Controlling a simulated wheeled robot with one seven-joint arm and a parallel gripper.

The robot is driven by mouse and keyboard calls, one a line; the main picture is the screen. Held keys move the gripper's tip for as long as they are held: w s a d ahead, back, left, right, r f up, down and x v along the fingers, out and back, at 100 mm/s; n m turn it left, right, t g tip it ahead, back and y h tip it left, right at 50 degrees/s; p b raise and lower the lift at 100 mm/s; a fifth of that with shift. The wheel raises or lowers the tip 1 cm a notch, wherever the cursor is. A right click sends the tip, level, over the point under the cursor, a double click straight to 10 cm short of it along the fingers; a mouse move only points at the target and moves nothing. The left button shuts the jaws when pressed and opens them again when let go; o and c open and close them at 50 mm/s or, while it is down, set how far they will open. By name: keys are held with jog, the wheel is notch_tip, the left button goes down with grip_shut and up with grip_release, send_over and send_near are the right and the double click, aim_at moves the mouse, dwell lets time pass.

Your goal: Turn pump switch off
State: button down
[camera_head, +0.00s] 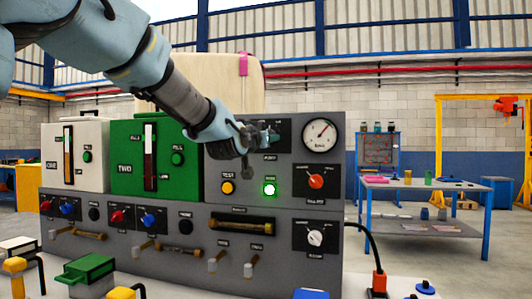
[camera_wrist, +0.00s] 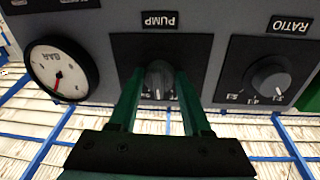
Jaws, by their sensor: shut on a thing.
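The pump switch (camera_wrist: 159,78) is a dark rotary knob on a black plate labelled PUMP, upside down in the wrist view. A pale pointer mark on it faces the bottom of that view; the small position labels are too small to read. My gripper (camera_wrist: 160,82) has its two green fingers on either side of the knob and is shut on it. In the head view my gripper (camera_head: 262,137) is at the upper part of the grey panel (camera_head: 290,170), in front of the pump plate, and hides most of the knob.
A pressure gauge (camera_head: 320,134) is right of the pump plate. Below are a lit green lamp (camera_head: 269,189), a yellow button (camera_head: 228,187) and a red selector (camera_head: 316,181). A ratio knob (camera_wrist: 268,75) shows in the wrist view. A green TWO unit (camera_head: 128,178) stands left.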

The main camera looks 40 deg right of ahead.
jog(key=shift+s+f+n+t+b, duration=0.1)
jog(key=shift+n+t+b, duration=0.3)
jog(key=shift+n+b, duration=2.25)
jog(key=shift+n, duration=0.35)
jog(key=shift+c, duration=1.8)
grip_release()
jog(key=r+b+v, duration=0.1)
jog(key=b+v, duration=0.1)
jog(key=v, duration=0.8)
jog(key=shift+s+a+f+b, duration=0.2)
jog(key=shift+a+f+b, duration=0.15)
jog(key=shift+f, duration=0.15)
